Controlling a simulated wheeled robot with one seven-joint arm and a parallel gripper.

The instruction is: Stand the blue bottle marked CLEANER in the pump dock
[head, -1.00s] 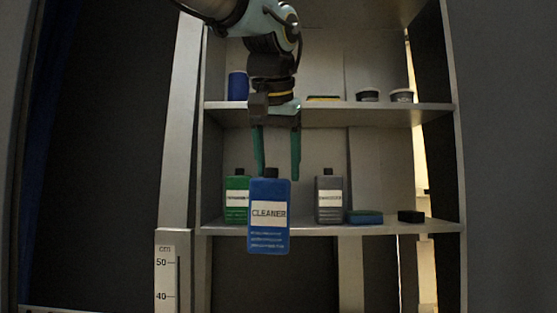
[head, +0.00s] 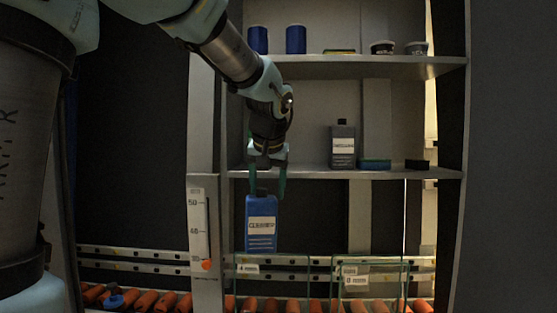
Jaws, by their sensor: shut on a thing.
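The blue bottle marked CLEANER (head: 261,225) hangs roughly upright in the head view, below the middle shelf. My gripper (head: 267,188) is above it, its green fingers shut at the bottle's top; the cap is hard to make out between them. The bottle's base is close to the upper edge of a clear, box-like holder (head: 272,256) with a small white label. I cannot tell whether the base is above, in front of or inside it. No part is clearly marked as the pump dock, so I cannot tell which one it is.
A second clear, labelled holder (head: 376,264) stands to the right. Orange rollers (head: 160,301) run along the bottom. The middle shelf (head: 330,172) holds a grey bottle (head: 342,147), a blue sponge (head: 375,164) and a black block (head: 417,164). A scale post (head: 201,222) stands left.

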